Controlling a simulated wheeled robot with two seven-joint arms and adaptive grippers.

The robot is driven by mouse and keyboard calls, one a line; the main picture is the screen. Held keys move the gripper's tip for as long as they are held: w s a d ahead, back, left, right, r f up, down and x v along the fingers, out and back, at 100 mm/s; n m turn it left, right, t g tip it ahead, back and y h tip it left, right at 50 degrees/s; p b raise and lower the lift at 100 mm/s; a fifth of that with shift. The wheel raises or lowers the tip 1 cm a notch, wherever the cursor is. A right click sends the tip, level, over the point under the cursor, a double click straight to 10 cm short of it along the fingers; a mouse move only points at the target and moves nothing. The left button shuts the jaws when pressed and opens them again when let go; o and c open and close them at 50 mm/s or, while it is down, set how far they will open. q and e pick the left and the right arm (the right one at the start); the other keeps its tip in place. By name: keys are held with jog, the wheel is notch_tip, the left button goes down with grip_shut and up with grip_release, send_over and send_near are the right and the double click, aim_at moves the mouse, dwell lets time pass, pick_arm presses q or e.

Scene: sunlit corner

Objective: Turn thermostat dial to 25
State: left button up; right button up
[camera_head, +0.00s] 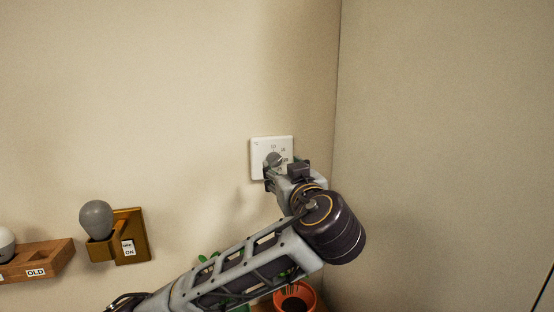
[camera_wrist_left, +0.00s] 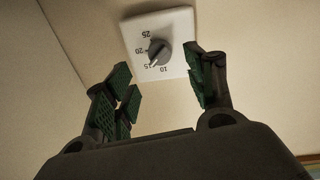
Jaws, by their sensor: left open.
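The thermostat is a square white plate (camera_head: 259,146) on the wall near the corner, with a round grey dial (camera_head: 272,159). In the left wrist view the plate (camera_wrist_left: 179,23) appears turned around, with 25, 20, 15 and 10 printed around the dial (camera_wrist_left: 158,52). The dial's light pointer mark lies near 15. My left gripper (camera_head: 279,173) is in front of the plate's lower part and hides some of it. In the wrist view its green-padded fingers (camera_wrist_left: 165,84) are spread and empty; the dial shows beyond the gap between them, apparently not touched. My right gripper is not in view.
A brass-coloured wall holder (camera_head: 133,223) with a grey bulb (camera_head: 96,219) and an ON label is left of my arm. A wooden OLD holder (camera_head: 55,258) is farther left. An orange pot (camera_head: 308,295) stands below my arm. The right wall is close to the thermostat.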

aim_at(277, 163)
pick_arm(q)
jog(key=shift+p+x, duration=1.1)
jog(key=shift+x, duration=2.45)
jog(key=c, duration=1)
jog(key=shift+f, duration=0.1)
jog(key=shift+c, duration=0.2)
jog(key=shift+b, duration=0.45)
